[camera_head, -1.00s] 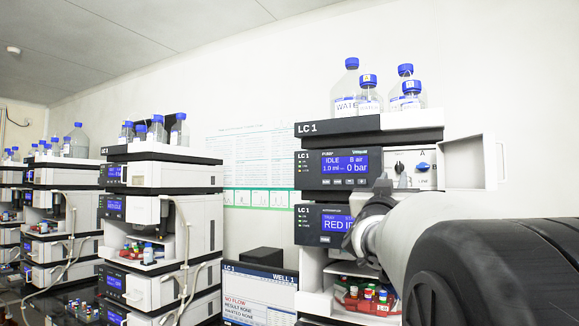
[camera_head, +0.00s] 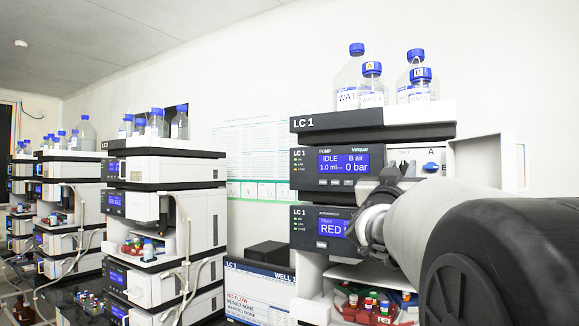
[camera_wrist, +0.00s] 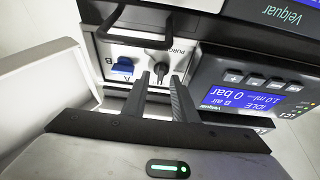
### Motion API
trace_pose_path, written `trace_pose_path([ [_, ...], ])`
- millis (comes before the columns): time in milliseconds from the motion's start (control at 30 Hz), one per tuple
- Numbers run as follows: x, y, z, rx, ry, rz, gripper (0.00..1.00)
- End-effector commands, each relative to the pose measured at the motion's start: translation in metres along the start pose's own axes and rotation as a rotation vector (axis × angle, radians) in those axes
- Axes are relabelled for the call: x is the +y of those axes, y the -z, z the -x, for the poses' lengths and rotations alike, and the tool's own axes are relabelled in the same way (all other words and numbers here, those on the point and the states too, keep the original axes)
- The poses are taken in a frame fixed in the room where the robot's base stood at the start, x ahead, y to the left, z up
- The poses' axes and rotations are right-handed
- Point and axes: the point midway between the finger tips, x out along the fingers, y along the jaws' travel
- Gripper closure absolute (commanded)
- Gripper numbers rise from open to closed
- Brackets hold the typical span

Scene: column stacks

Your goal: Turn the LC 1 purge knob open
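The LC 1 pump module (camera_head: 345,165) shows in the head view, its screen reading IDLE, B air and 0 bar. In the wrist view, which is upside down, the small black purge knob (camera_wrist: 160,69) sits on the pale valve panel by the PURGE lettering. My gripper (camera_wrist: 159,80) is open, its two dark fingers pointing at the panel, with the knob between the fingertips in the picture. I cannot tell whether they touch it.
A blue A/B selector knob (camera_wrist: 122,68) is beside the purge knob. An open white door (camera_head: 488,165) stands to the right of the panel. Solvent bottles (camera_head: 372,85) stand on top. A tray of vials (camera_head: 368,302) is below. Other stacks (camera_head: 165,200) stand left.

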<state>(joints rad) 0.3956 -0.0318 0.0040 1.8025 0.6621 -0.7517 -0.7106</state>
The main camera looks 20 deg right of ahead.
Motion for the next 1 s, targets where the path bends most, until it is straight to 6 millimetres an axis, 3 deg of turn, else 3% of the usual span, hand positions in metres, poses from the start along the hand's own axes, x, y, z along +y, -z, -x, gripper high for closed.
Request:
trace_pose_path([
  [433,-0.0011,0.0021,0.0002,0.0,-0.001,0.0,0.74],
  [467,-0.001,0.0021,0.0002,0.0,-0.001,0.0,0.76],
  [600,-0.0011,0.002,0.0001,0.0,0.0,0.0,1.0],
  [1000,-0.0008,0.0016,0.0002,-0.001,0.013,0.033,1.0],
])
